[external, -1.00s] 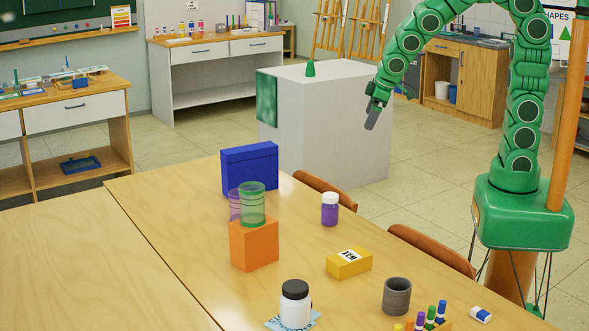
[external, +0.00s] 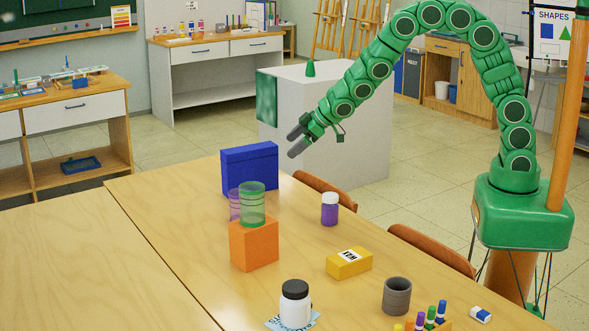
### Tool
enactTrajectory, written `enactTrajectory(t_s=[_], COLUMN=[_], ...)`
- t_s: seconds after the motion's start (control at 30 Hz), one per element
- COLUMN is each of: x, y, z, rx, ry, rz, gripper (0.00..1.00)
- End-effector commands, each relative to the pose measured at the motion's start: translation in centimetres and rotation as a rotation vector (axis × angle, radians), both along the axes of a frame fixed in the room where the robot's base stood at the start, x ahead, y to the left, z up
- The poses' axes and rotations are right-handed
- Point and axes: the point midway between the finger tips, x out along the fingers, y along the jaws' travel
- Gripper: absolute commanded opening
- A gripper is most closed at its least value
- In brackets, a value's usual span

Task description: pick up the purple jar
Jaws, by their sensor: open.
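A purple jar with a white lid (external: 330,211) stands upright on the wooden table, near its far right edge. A second purple thing, a see-through ribbed vessel (external: 234,205), is partly hidden behind a see-through green vessel (external: 256,205). The green one stands on an orange block (external: 254,245); I cannot tell whether the purple one rests on the block too. My gripper (external: 294,145) is open and empty.
A blue box (external: 249,168) stands behind the vessels. A yellow box (external: 349,263), a grey cup (external: 397,296), a black-lidded white jar (external: 295,305) and several markers are nearer the front. Two chairs (external: 430,248) line the far edge. The table's left part is clear.

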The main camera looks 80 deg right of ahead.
Motion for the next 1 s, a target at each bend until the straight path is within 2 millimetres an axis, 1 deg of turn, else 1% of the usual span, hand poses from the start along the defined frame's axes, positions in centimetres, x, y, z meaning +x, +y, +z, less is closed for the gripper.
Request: enactTrajectory(t_s=[0.03, 0.2, 0.43, 0.6, 0.73, 0.83, 1.0], x=[0.8, 3.5, 6.1, 7.5, 8.2, 8.6, 8.7], y=[0.4, 2.4, 5.3, 7.6, 9.4, 10.7, 12.0], z=[-0.8, -2.8, -5.8, -8.1, -9.8, -10.6, -11.7], rx=[0.009, 0.049, 0.119, 0.179, 0.231, 0.267, 0.308], ry=[-0.015, -0.08, -0.157, -0.209, -0.248, -0.276, -0.301], rz=[0.017, 0.081, 0.167, 0.231, 0.278, 0.309, 0.341], gripper=[0.97, 0.97, 0.97, 0.97, 0.97, 0.97, 0.97])
